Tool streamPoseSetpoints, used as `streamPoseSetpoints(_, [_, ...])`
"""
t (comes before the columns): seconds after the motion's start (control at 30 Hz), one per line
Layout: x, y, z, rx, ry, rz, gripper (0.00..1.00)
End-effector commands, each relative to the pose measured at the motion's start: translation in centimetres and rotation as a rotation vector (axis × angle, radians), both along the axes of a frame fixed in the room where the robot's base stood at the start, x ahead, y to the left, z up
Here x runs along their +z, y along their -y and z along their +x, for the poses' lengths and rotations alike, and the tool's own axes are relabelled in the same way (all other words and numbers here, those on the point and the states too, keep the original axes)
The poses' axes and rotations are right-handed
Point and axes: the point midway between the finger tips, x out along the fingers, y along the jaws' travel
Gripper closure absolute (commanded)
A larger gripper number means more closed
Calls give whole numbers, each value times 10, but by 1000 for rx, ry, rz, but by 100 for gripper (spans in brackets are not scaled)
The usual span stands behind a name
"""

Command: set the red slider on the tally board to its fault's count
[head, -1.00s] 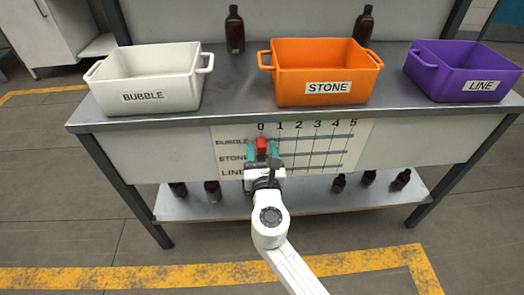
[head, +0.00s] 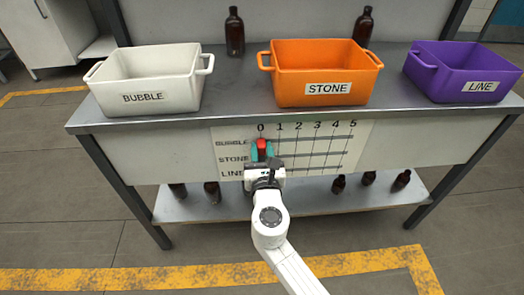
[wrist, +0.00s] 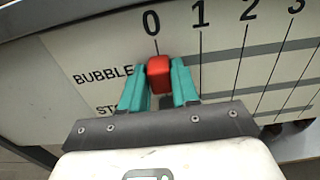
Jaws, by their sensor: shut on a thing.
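The tally board (head: 310,134) hangs on the front of the bench, with rows lettered BUBBLE, STONE and LINE and columns 0 to 5. The red slider (head: 262,144) is on the BUBBLE row at the 0 column; it also shows in the wrist view (wrist: 159,73). My gripper (head: 262,151) has its teal fingers on either side of the slider, shut on it, as the wrist view also shows (wrist: 159,84). My gripper hides the left part of the STONE and LINE rows in the head view, so any sliders there cannot be seen.
A white BUBBLE bin (head: 150,105), an orange STONE bin (head: 283,93) and a purple LINE bin (head: 432,82) stand on the bench top. Two amber bottles stand behind them. Several dark bottles are on the lower shelf (head: 310,207). The board's right side is clear.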

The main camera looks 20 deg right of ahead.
Motion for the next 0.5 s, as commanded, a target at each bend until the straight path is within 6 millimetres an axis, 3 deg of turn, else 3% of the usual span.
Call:
streamPoseSetpoints(0.23, [0,6,-2,-2,-1,1,100])
streamPoseSetpoints(0.5, [0,67,-21,-7,-1,1,100])
